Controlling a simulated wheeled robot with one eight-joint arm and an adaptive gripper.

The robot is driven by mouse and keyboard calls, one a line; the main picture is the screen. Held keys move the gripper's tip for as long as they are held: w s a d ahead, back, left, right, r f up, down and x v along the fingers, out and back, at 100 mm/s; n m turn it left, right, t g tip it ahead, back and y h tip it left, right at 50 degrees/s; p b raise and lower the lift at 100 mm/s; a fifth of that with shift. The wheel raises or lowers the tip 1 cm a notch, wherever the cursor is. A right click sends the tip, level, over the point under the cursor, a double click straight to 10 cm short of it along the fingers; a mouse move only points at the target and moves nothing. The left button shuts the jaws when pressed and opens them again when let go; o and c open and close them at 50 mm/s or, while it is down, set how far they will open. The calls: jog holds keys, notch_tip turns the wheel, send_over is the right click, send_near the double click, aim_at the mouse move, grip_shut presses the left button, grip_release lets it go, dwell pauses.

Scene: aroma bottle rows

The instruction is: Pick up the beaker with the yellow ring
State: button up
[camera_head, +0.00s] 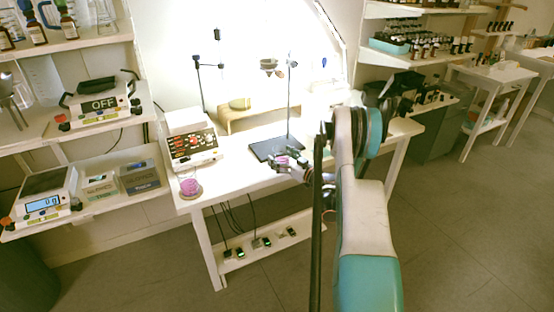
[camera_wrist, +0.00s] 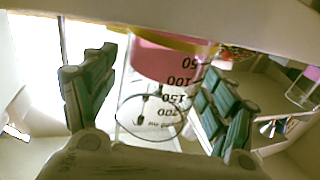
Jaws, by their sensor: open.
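A clear beaker with pink liquid (camera_wrist: 165,62) fills the middle of the wrist view, which shows it upside down. A yellow ring (camera_wrist: 185,42) runs around its base. My gripper (camera_wrist: 158,65) is open, with one green-padded finger on each side of the beaker. I cannot tell whether either finger touches the glass. In the head view my gripper (camera_head: 290,166) is low over the white table, and only a bit of pink of this beaker (camera_head: 282,160) shows there. A second pink beaker (camera_head: 190,187) stands at the table's front left corner.
A stand with a dark base (camera_head: 268,149) is just behind my gripper. A control box with buttons (camera_head: 192,143) and a wooden riser (camera_head: 238,115) are on the white table (camera_head: 235,178). Shelves with scales (camera_head: 47,190) are at the left.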

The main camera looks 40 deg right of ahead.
jog(key=c, duration=1.3)
jog(key=shift+r, duration=0.1)
notch_tip(320, 180, up, 20)
jog(key=p, duration=0.7)
jog(key=shift+h, duration=0.3)
jog(key=w+a+r, duration=0.2)
jog(key=a, duration=0.9)
jog(key=w+a+r, duration=0.2)
jog(key=a, duration=0.9)
jog(key=w+a+r, duration=0.2)
jog(key=a, duration=1)
jog(key=shift+w+r, duration=0.1)
jog(key=shift+r, duration=0.3)
jog(key=s+a+r, duration=0.2)
jog(key=s+a, duration=0.1)
jog(key=a, duration=0.7)
jog(key=shift+s+r+m, duration=0.25)
jog(key=shift+s+m, duration=0.05)
jog(key=shift+s, duration=0.1)
